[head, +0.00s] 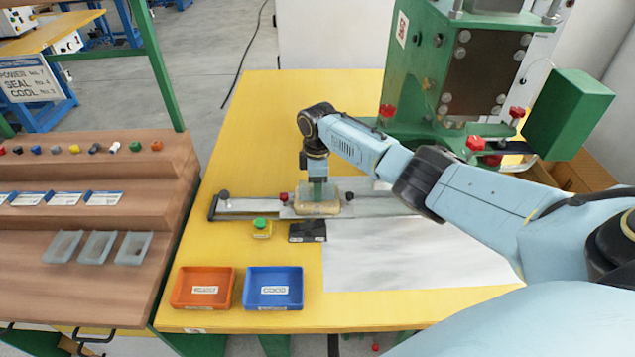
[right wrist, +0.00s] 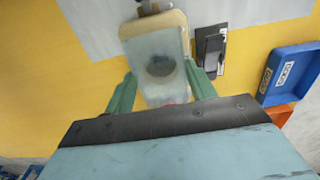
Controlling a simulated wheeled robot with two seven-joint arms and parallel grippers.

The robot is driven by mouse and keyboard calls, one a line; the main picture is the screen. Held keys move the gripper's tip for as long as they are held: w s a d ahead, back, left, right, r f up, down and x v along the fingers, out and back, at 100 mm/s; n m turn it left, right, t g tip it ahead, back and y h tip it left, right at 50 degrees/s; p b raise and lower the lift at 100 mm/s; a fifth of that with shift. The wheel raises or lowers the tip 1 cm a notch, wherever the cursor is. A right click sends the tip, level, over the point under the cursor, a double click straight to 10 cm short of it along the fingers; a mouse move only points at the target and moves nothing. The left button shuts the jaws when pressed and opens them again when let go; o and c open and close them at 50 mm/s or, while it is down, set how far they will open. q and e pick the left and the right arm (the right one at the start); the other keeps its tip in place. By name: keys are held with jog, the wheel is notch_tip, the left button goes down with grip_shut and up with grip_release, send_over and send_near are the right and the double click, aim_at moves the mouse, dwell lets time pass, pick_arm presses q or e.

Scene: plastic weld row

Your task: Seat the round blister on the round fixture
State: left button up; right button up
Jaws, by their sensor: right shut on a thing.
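My right gripper (head: 318,192) points down over the sliding rail at the table's middle. Its green fingers (right wrist: 163,92) are shut on the sides of a clear, rectangular blister (right wrist: 158,85) with rounded corners. A dark round shape shows through the blister in the right wrist view. The tan fixture (head: 318,209) lies directly under the blister, and its edge shows beyond the blister in the right wrist view (right wrist: 150,25). I cannot tell whether the blister touches the fixture or is fully seated. My left gripper is not in view.
A green press (head: 440,70) stands behind on the right. A green button box (head: 261,228) and a black block (head: 308,232) sit in front of the rail. Orange (head: 203,303) and blue (head: 274,304) trays are nearer. Three clear blisters (head: 98,262) lie on the brown rack.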

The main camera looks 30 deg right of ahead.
jog(key=shift+f+b, duration=0.6)
jog(key=shift+f, duration=0.25)
jog(key=o, duration=0.9)
jog(key=shift+c, duration=0.4)
jog(key=c, duration=0.4)
